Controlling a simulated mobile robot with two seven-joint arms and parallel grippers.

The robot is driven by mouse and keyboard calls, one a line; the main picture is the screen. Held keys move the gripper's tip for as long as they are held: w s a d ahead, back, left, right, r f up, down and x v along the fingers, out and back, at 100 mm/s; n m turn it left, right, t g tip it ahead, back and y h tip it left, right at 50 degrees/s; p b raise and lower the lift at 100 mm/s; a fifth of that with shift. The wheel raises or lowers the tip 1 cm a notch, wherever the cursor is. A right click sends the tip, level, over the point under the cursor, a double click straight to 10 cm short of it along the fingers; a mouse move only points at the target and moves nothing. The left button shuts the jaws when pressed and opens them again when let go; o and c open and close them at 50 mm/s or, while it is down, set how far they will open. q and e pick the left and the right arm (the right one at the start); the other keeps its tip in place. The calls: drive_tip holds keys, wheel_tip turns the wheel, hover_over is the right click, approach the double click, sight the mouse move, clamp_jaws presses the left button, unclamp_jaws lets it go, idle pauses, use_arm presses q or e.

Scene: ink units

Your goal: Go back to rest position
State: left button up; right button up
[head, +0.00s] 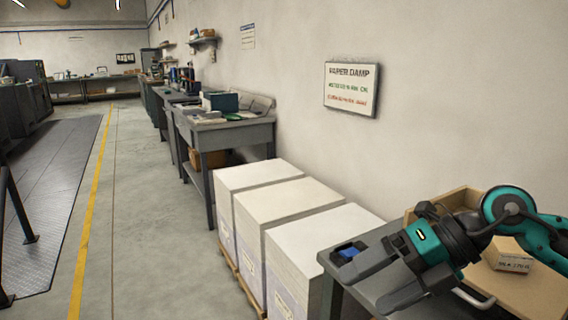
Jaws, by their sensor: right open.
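My right gripper (366,280) is at the lower right of the head view, its teal and black arm coming in from the right edge. Its jaws are open and point to the left, over the near end of a grey table (376,240). I see nothing held between the fingers. A small blue thing (348,251) shows by the upper finger; I cannot tell whether it lies on the table. My left gripper is not in the picture.
A cardboard box (445,206) and a small labelled block (508,260) are close beside my right arm. White paper stacks (290,200) on a pallet stand to the left. A workbench (228,128) is beyond them. The floor aisle (150,210) is clear.

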drive_tip(key=s+a+r+m+y+p, duration=0.1)
drive_tip(key=a+r+m+y+p, duration=0.15)
drive_tip(key=a+y, duration=0.55)
drive_tip(key=w+d+f+m+t+h+p, duration=0.15)
drive_tip(key=f+m+t+h, duration=0.25)
drive_tip(key=m+t, duration=0.55)
drive_tip(key=w+d+f+m+t+h, duration=0.25)
drive_tip(key=m+t, duration=0.45)
drive_tip(key=m, duration=0.5)
use_arm(q)
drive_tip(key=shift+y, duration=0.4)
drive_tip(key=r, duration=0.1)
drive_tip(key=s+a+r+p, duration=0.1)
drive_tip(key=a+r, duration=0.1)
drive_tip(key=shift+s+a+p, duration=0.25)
drive_tip(key=shift+p, duration=0.1)
use_arm(e)
drive_tip(key=s+d+f+m+g+h, duration=0.3)
drive_tip(key=s+f, duration=0.4)
drive_tip(key=f, duration=0.3)
drive_tip(key=s+d+f+m+g+h, duration=0.3)
drive_tip(key=s+f+m+h, duration=0.3)
drive_tip(key=f, duration=0.5)
drive_tip(key=shift+s+d+f+m+g, duration=0.15)
drive_tip(key=shift+s+d+m+g, duration=0.2)
drive_tip(key=shift+d+m, duration=0.25)
